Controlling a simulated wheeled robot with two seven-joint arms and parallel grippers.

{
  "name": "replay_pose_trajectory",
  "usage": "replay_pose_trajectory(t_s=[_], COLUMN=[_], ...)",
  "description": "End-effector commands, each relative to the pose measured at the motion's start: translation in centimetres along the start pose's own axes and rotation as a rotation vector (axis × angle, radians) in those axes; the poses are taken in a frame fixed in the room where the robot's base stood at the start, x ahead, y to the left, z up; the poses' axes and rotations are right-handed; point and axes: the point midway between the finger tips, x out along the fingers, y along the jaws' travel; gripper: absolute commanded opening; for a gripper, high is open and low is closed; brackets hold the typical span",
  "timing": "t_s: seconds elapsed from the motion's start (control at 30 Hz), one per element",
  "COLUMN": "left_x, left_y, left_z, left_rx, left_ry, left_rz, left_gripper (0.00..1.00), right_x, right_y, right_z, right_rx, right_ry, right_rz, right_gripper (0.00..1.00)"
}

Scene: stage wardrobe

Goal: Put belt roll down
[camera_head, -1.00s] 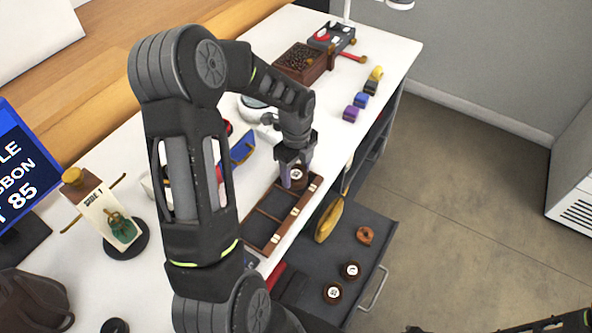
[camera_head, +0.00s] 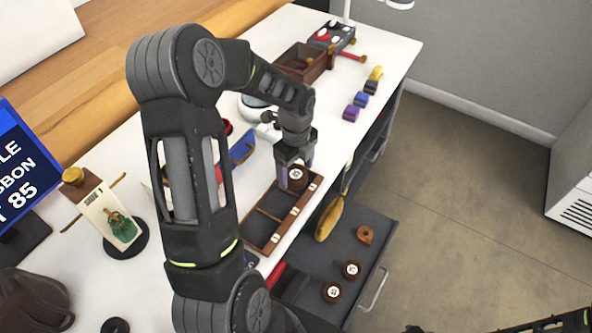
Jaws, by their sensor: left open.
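A brown belt roll (camera_head: 298,178) with a white label sits in the far compartment of the wooden divided tray (camera_head: 262,241) on the white table. My left gripper (camera_head: 296,171) points down over that compartment. Its fingers are open, one on each side of the roll. I cannot tell whether either finger touches it. The other tray compartments in view look empty. Two more labelled rolls (camera_head: 351,270) and a tan roll (camera_head: 365,235) lie in the open grey drawer.
A wooden box (camera_head: 318,68) and a dark grey case (camera_head: 327,37) stand at the far end. Purple, blue and yellow rolls (camera_head: 351,113) line the right table edge. A sign stand (camera_head: 106,212) is at left.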

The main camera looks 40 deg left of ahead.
Motion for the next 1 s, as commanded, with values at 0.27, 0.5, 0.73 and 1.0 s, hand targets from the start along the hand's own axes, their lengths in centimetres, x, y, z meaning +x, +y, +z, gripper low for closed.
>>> replay_pose_trajectory(t_s=[0.27,0.5,0.73,1.0], left_x=[-4.5,-9.4,-11.5,-11.7], left_y=[-0.1,-0.1,0.0,0.0], left_z=[0.1,0.0,0.0,0.0], left_rx=[-0.001,0.000,0.001,0.001], left_ry=[-0.003,-0.001,0.000,0.000], left_rz=[-0.005,-0.005,-0.001,0.000], left_gripper=[0.78,0.78,0.78,0.78], right_x=[0.1,0.2,0.3,0.3], right_y=[0.1,0.1,0.1,0.1], right_z=[0.0,0.0,0.0,0.0], right_rx=[0.000,0.000,0.000,0.000], right_ry=[0.000,0.000,0.000,0.000], right_rz=[0.000,0.000,0.000,0.000], right_gripper=[0.00,0.00,0.00,0.00])
